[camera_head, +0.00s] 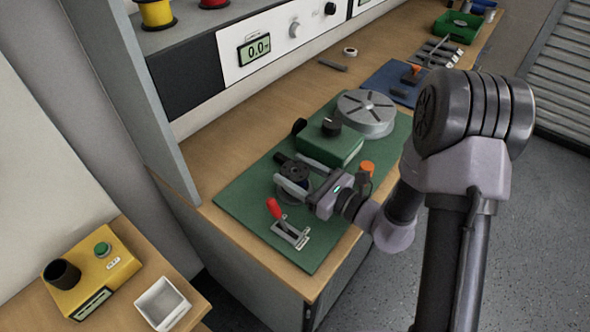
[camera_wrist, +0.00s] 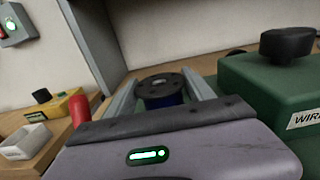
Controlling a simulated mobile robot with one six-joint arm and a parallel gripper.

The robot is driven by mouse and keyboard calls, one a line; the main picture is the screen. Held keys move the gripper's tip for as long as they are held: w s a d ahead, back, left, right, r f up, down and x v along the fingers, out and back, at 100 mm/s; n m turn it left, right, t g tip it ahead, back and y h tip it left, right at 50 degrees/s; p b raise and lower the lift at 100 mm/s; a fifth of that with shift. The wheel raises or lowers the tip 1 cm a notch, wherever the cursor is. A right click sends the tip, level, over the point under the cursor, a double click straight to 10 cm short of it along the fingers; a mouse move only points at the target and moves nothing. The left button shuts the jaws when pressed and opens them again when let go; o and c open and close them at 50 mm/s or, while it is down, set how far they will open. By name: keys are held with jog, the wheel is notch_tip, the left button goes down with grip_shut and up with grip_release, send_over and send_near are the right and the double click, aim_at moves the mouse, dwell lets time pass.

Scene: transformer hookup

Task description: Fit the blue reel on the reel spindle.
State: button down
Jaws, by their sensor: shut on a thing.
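The blue reel (camera_wrist: 168,99), with a dark round flange on top and a blue core, sits between the two fingers of my gripper (camera_wrist: 163,92) in the wrist view. In the head view my gripper (camera_head: 304,175) is shut on the reel (camera_head: 296,169), over the left part of the green mat. The reel looks about upright. No spindle can be made out clearly; the reel and the fingers cover what is under them, and I cannot tell whether the reel is around a spindle.
A green box with a black knob (camera_head: 329,145) stands close behind the gripper, and a grey slotted disc (camera_head: 366,112) beyond it. A red-handled clamp (camera_head: 285,226) is in front. Yellow (camera_head: 155,12) and red reels are on the shelf. A yellow box (camera_head: 92,267) and white tray (camera_head: 162,303) stand left.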

jog(key=shift+f, duration=0.55)
jog(key=shift+c, duration=1.4)
grip_release()
notch_tip(320, 180, up, 5)
jog(key=p, duration=0.4)
jog(key=shift+r, duration=0.1)
jog(key=shift+s+d, duration=0.1)
